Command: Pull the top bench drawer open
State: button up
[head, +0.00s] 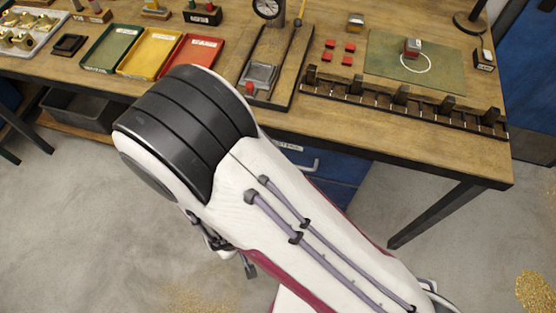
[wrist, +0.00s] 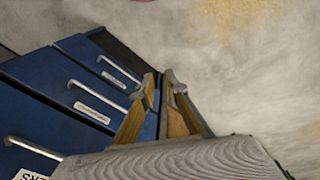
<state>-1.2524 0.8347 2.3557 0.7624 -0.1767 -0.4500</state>
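The blue drawers stand under the bench's front edge. In the wrist view they are at the left, tilted and upside down. The top drawer (wrist: 12,160) is at the lower left, with a pale bar handle (wrist: 35,148) and a label ending in "ERS". In the head view its blue front (head: 338,168) and part of its handle (head: 314,166) show behind my arm. It looks shut. My gripper (wrist: 162,78) has its fingertips a little apart with nothing between them. It is to the right of the drawer handles in the wrist view, not visibly touching any.
Two lower drawers with handles (wrist: 97,118) (wrist: 118,91) show in the wrist view. A bench leg (head: 440,212) stands to the right. The floor in front looks open.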

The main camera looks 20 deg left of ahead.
jog(key=w+d+f+n+t, duration=0.4)
jog(key=w+f+t, duration=0.1)
jog(key=w+t, duration=0.25)
jog(key=w+r+n+t, duration=0.3)
jog(key=w+r+t, duration=0.3)
jog(key=r, duration=0.6)
jog(key=shift+w+a+r, duration=0.15)
jog(key=shift+w+r, duration=0.1)
jog(key=shift+w, duration=0.65)
jog(key=shift+w+t, duration=0.2)
jog(key=shift+t, duration=0.05)
jog(key=shift+x, duration=3.7)
